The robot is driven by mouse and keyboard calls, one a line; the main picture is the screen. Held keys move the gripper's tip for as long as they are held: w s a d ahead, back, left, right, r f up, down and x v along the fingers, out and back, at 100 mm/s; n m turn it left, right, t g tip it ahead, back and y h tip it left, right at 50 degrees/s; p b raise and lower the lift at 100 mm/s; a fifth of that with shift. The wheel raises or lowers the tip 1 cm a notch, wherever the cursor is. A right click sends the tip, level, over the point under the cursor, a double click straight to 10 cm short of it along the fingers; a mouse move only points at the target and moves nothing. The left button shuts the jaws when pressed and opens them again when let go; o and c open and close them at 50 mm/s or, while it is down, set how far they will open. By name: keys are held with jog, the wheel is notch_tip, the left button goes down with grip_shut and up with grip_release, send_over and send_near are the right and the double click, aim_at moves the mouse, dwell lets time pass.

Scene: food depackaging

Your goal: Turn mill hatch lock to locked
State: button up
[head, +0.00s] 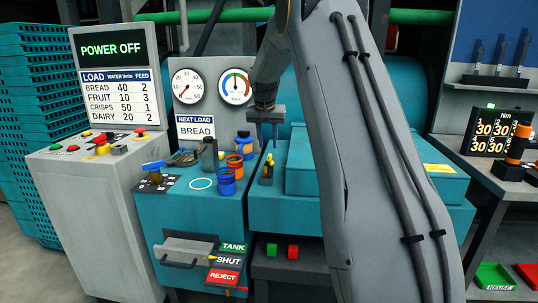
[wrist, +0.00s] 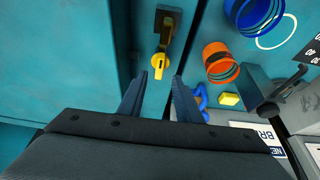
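The hatch lock (head: 266,170) is a small yellow handle on a dark plate, on the teal housing in the head view. In the wrist view the yellow lock handle (wrist: 160,60) lies at the top centre, its narrow end towards the top of the picture and its round end towards my gripper. My gripper (head: 267,142) points down above the lock in the head view. In the wrist view my gripper (wrist: 159,78) has its two fingers apart with nothing between them, their tips just short of the handle's round end. I see no contact. I cannot read any lock marking.
Blue and orange cups (head: 227,182) stand left of the lock on the teal counter, near a dark bottle (head: 208,155). The teal hatch cover (head: 303,160) is to the right. A screen (head: 107,49) reads POWER OFF. Two gauges (head: 236,86) are behind.

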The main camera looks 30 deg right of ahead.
aim_at(269, 156)
jog(key=shift+p+x, duration=0.7)
jog(key=shift+x, duration=3.2)
jog(key=shift+w+d+r, duration=0.1)
jog(key=shift+w+r, duration=0.05)
grip_shut()
